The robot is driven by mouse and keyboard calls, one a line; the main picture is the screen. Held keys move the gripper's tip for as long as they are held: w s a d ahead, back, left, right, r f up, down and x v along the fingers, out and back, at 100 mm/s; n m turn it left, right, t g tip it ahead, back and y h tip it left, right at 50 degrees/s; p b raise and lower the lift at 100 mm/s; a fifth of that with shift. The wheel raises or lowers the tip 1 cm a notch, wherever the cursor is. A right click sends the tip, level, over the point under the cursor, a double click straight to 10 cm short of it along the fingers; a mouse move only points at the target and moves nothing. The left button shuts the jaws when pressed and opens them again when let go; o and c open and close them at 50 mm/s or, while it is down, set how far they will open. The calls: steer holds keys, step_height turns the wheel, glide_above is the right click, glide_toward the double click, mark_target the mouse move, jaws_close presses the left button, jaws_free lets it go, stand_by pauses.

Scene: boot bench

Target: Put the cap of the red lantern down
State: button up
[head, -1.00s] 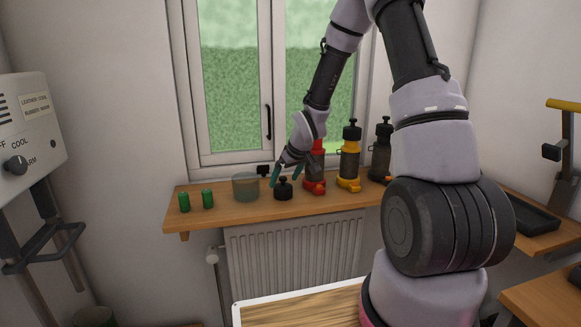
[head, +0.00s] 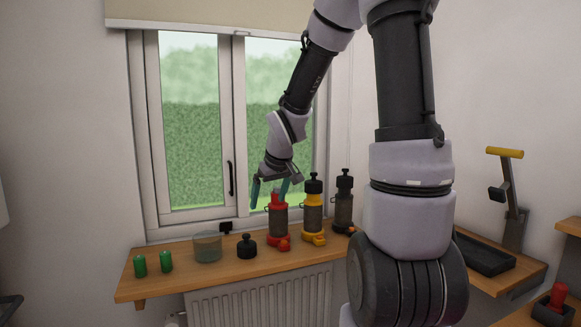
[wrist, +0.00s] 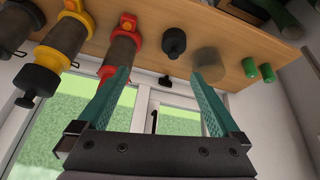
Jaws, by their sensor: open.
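The black cap (head: 246,246) of the red lantern rests upright on the wooden sill, between the glass jar and the red lantern. It also shows in the wrist view (wrist: 174,42). The red lantern (head: 278,220) stands without its cap, its red top showing; the wrist view shows it too (wrist: 121,50). My gripper (head: 270,192) is open and empty, above the sill and higher than the cap. In the wrist view its teal fingers (wrist: 162,95) are spread wide, with the cap beyond them and not touching.
A clear round jar (head: 207,247) and two green cylinders (head: 140,266) (head: 166,261) stand left on the sill (head: 190,272). A yellow lantern (head: 313,212) and a dark lantern (head: 343,208) stand to the right. The window (head: 200,130) is close behind.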

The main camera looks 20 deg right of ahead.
steer(key=s+r+m, duration=0.3)
steer(key=s+r, duration=0.4)
steer(key=s, duration=0.3)
steer(key=s+r+m+t+y, duration=0.1)
steer(key=s+r+m, duration=0.2)
steer(key=s+r, duration=0.5)
steer(key=shift+s+d+r+m+y, duration=0.3)
steer(key=shift+s+d+m, duration=0.15)
steer(key=shift+s, duration=0.7)
